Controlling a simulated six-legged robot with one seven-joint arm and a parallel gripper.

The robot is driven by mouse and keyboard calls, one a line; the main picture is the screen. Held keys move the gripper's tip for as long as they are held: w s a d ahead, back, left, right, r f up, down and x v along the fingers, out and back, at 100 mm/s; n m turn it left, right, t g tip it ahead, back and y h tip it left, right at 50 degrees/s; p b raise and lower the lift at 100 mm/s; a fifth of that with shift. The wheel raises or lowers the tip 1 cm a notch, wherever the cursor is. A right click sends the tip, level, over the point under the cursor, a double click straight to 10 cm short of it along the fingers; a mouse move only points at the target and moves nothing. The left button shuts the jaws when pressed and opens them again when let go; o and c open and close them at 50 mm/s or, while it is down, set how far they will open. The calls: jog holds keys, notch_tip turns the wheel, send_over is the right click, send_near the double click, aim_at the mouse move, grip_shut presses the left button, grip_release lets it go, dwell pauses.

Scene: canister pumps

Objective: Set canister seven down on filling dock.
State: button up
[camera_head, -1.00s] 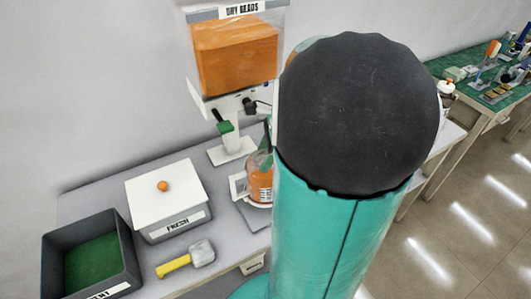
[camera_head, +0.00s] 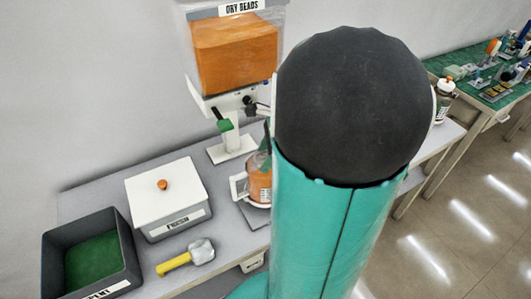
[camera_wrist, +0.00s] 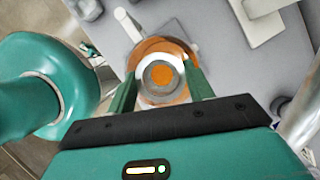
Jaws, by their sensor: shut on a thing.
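The canister (camera_head: 259,187) holds orange contents and has a white handle at its left side. My arm covers its right part in the head view, and I cannot read a number on it. In the wrist view the canister (camera_wrist: 144,47) shows from above, with a pale ring and an orange centre. My gripper (camera_wrist: 161,80) is shut on it, one green finger on each side. A grey plate (camera_head: 250,215) shows below the canister, partly hidden; I cannot tell whether the canister touches it or whether it is the filling dock.
The DRY BEADS hopper (camera_head: 235,55) hangs on the wall above a white stand with a green lever (camera_head: 225,125). The white FRESH box (camera_head: 165,200), a dark open bin (camera_head: 120,245) and a yellow-handled scoop (camera_head: 187,257) occupy the left bench. Another workbench (camera_head: 490,85) stands at far right.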

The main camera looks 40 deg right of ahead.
jog(key=shift+f, duration=0.8)
jog(key=o, duration=1.6)
jog(key=v, duration=1.3)
jog(key=shift+s+d+r, duration=0.1)
jog(key=shift+r, duration=0.25)
jog(key=shift+s, duration=0.15)
